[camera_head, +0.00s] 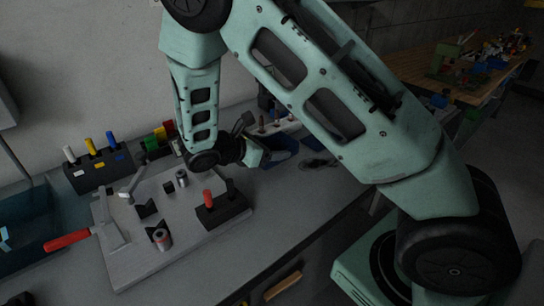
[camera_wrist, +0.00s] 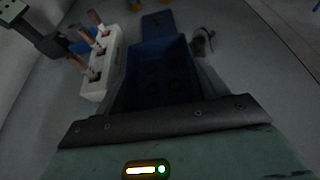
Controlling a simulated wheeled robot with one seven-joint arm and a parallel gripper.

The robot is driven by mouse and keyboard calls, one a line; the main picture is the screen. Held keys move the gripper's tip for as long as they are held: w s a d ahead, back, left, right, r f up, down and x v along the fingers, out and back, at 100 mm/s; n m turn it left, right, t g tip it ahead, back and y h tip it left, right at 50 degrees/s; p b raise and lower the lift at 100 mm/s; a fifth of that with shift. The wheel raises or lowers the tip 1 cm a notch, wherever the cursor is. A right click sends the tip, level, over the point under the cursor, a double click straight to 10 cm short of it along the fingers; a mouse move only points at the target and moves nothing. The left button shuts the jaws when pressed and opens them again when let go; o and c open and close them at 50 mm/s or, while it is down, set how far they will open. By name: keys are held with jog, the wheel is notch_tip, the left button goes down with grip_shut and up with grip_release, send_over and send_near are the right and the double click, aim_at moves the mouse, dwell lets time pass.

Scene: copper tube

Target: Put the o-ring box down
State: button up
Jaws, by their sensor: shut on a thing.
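The o-ring box appears to be the dark blue open bin (camera_wrist: 160,72) straight ahead of my gripper in the wrist view; dim round shapes show inside it. It also shows as a blue bin (camera_head: 282,147) at the back of the bench in the head view. My gripper (camera_head: 256,154) is beside it, low over the bench, and is shut on the box. The fingertips are hard to make out in the dark. I cannot tell whether the box's underside touches the bench.
A white block (camera_wrist: 101,70) with several copper tubes stands close left of the box. A dark tool (camera_wrist: 202,41) lies to its right. In the head view, a grey fixture plate (camera_head: 190,247), a red-handled tool (camera_head: 68,240) and a dark marker rack (camera_head: 98,174) occupy the left.

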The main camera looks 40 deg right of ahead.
jog(key=shift+f, duration=1.75)
jog(key=shift+f, duration=0.1)
jog(key=o, duration=0.7)
jog(key=shift+a+r, duration=0.15)
jog(key=shift+r, duration=0.05)
jog(key=b+v, duration=0.1)
jog(key=v, duration=1)
jog(key=shift+a+r+b, duration=0.1)
jog(key=shift+a+b, duration=0.25)
jog(key=shift+r, duration=0.1)
